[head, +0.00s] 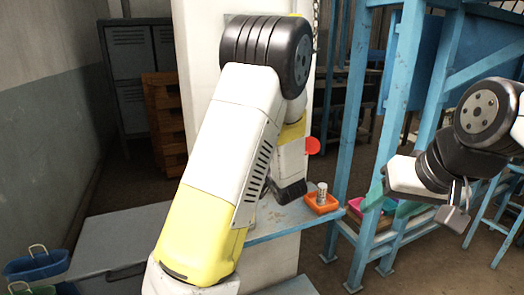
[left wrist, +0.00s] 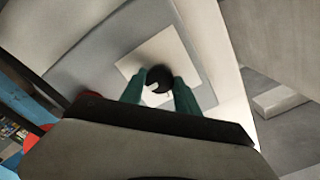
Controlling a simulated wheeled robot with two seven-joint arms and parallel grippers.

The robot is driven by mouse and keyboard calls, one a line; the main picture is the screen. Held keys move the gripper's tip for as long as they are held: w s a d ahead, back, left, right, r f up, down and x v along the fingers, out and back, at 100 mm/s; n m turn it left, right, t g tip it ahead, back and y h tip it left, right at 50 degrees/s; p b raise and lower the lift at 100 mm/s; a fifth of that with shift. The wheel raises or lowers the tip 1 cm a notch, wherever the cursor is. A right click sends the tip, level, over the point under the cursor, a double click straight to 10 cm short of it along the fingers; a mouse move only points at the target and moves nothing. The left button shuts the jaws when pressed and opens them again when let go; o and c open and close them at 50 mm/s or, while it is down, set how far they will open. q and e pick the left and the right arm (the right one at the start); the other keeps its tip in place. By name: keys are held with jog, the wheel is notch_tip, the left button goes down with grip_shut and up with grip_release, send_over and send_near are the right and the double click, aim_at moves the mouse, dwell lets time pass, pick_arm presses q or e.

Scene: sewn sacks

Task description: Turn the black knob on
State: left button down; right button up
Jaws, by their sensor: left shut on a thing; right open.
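The black knob (left wrist: 158,75) shows in the left wrist view, round and dark, on a pale square plate (left wrist: 178,55) on a grey panel. My left gripper (left wrist: 159,88) has its green fingers on both sides of the knob and is shut on it. A small light mark shows on the knob; its exact angle is hard to read. In the head view my own left arm hides the knob and the left fingers. My right gripper (head: 456,206) is open and empty at the right, well away from the knob.
A pale column (head: 203,40) stands behind my left arm. A red round part (head: 312,146) sticks out beside it. An orange tray (head: 319,207) holding a small metallic cylinder (head: 322,190) is on the blue-edged shelf (head: 285,224). Blue frames stand right; blue and green baskets lie lower left.

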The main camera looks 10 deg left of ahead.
dwell(0.5)
pick_arm(q)
jog(key=c, duration=0.9)
grip_release()
jog(key=v, duration=0.7)
jog(key=shift+s+d, duration=0.25)
jog(key=shift+s, duration=0.1)
